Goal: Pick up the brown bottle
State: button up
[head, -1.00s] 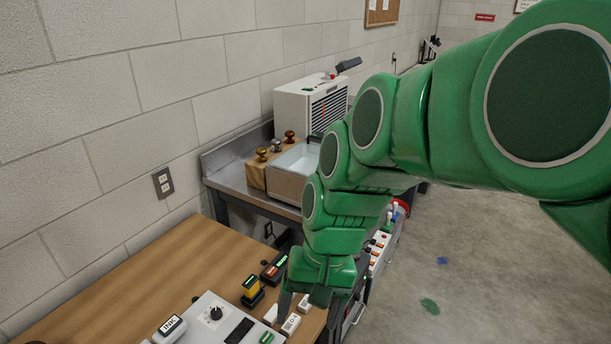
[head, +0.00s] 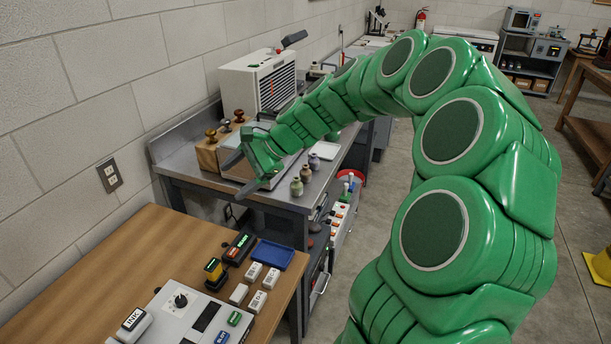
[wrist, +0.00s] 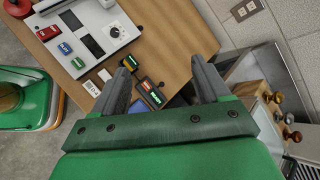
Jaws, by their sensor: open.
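Three small bottles stand on the grey metal bench in the head view. Two are olive-brown bottles, the nearer one (head: 296,187) and the one behind it (head: 305,174); I cannot tell which counts as the brown bottle. The third is a purple bottle (head: 314,161) just behind them. My gripper (head: 240,174) is open, left of the bottles and apart from them, over the bench's front part. In the wrist view my gripper (wrist: 163,68) has nothing between its fingers; the wooden table lies beyond them. No bottle shows in the wrist view.
A wooden stand (head: 208,155) with knob-handled tools sits left of my gripper. A white machine (head: 258,83) stands behind. The wooden table (head: 105,270) in front holds a control box (head: 190,318), labelled blocks and a blue tray (head: 272,255).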

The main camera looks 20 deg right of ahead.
jog(key=w+d+f+m+t, duration=0.2)
jog(key=w+d+f+m, duration=0.15)
jog(key=w+d, duration=0.3)
jog(key=m+t+h, duration=0.3)
jog(key=m+t, duration=0.2)
jog(key=m, duration=0.7)
send_near(308, 171)
jog(key=w+f, duration=0.2)
jog(key=shift+w+a+f, duration=0.2)
jog(key=shift+w+a, duration=0.15)
jog(key=shift+w, duration=0.05)
jog(key=shift+x, duration=1.4)
jog(key=shift+a+r+x, duration=0.1)
jog(key=shift+a+x, duration=0.05)
jog(key=shift+x, duration=0.7)
jog(key=shift+a+r+x, duration=0.1)
jog(key=shift+a+x, duration=0.05)
jog(key=shift+x, duration=0.65)
jog(key=shift+a+r+x, duration=0.1)
jog(key=shift+r+x, duration=0.05)
jog(key=shift+x, duration=0.7)
jog(key=shift+s, duration=0.1)
jog(key=c, duration=1.1)
